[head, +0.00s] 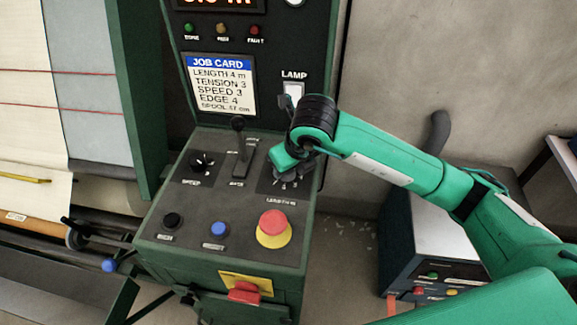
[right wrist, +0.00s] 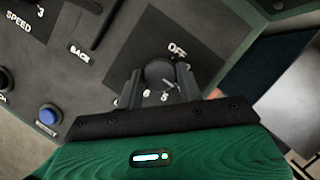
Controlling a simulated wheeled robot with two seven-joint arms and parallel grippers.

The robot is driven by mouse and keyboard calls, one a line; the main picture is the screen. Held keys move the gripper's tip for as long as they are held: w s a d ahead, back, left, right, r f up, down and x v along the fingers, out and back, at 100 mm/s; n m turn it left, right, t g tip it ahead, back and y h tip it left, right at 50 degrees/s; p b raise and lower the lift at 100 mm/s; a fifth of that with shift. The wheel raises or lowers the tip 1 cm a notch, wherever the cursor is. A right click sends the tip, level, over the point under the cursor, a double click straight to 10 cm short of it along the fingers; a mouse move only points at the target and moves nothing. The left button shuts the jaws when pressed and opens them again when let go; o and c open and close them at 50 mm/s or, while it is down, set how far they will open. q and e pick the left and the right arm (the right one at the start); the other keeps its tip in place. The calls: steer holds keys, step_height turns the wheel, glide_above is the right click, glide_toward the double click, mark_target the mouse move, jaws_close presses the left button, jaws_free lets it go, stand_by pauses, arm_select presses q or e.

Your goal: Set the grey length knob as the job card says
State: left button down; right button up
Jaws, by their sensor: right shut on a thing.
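The job card (head: 222,85) on the green panel reads LENGTH 4 m, TENSION 3, SPEED 3, EDGE 4, with a spool line below. The length knob (right wrist: 160,75) is a round dark knob on a dark dial plate. My right gripper (right wrist: 160,86) is shut on the knob, one finger on each side. In the head view my right gripper (head: 289,168) covers the knob. My left gripper is not in view.
The speed knob (head: 203,162) and a lever (head: 241,150) stand left of my right gripper. A black button (head: 172,221), a blue button (head: 219,229) and a red emergency button (head: 273,223) sit nearer the front. A lamp switch (head: 293,92) is above.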

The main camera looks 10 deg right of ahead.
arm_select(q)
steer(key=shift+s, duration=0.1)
arm_select(e)
steer(key=o, duration=1)
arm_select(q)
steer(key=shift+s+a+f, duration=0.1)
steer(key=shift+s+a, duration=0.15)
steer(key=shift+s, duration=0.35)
arm_select(e)
steer(key=shift+r, duration=0.1)
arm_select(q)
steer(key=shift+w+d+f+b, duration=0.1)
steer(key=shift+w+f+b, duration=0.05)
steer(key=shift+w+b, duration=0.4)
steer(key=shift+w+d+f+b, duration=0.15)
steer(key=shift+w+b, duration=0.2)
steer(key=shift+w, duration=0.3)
arm_select(e)
steer(key=v, duration=1.3)
steer(key=shift+s+r, duration=0.1)
steer(key=shift+r, duration=0.15)
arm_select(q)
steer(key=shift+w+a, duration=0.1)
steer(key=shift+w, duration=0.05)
